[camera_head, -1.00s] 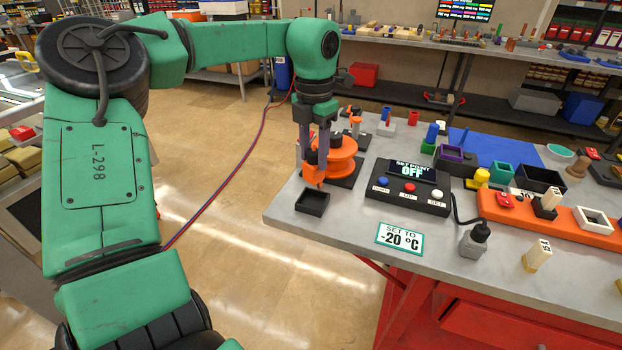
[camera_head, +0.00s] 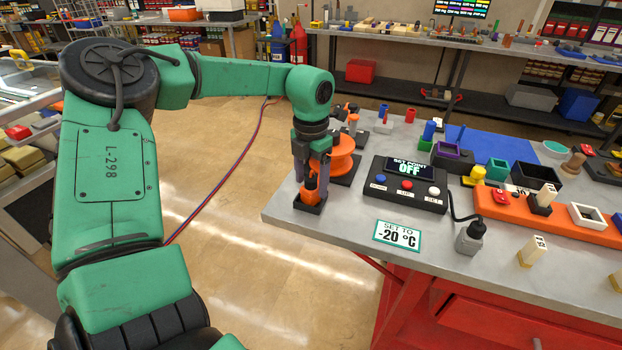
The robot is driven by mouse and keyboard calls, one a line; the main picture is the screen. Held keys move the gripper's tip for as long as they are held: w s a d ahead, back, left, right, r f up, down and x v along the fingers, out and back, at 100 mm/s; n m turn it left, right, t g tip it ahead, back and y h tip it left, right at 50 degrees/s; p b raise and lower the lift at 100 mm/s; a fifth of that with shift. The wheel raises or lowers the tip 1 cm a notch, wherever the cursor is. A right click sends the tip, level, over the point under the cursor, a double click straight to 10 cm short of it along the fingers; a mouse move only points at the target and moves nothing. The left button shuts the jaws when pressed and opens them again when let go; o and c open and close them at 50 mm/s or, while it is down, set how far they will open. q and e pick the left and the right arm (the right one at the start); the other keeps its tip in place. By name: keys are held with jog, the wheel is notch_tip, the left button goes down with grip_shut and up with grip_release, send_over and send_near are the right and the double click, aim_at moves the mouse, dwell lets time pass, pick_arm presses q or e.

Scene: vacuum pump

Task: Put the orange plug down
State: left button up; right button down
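The orange plug (camera_head: 310,195) has a dark upper part and stands upright at the small black tray (camera_head: 299,205) on the table's left corner. Its lower end appears to be inside the tray. My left gripper (camera_head: 311,182) points straight down from above, with its grey fingers on either side of the plug. I cannot tell whether the fingers press on the plug or stand slightly apart from it. The gripper and plug hide much of the tray. My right gripper is not in view.
An orange round-topped part (camera_head: 342,155) on a dark base stands just behind the gripper. The control box (camera_head: 405,187) reading OFF is to the right. A -20 °C sign (camera_head: 397,236) lies in front of it. The table edge is close on the left.

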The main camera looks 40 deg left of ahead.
aim_at(311, 178)
pick_arm(q)
jog(key=shift+r, duration=0.2)
notch_tip(311, 178, up, 12)
jog(key=shift+f, duration=0.1)
dwell(0.5)
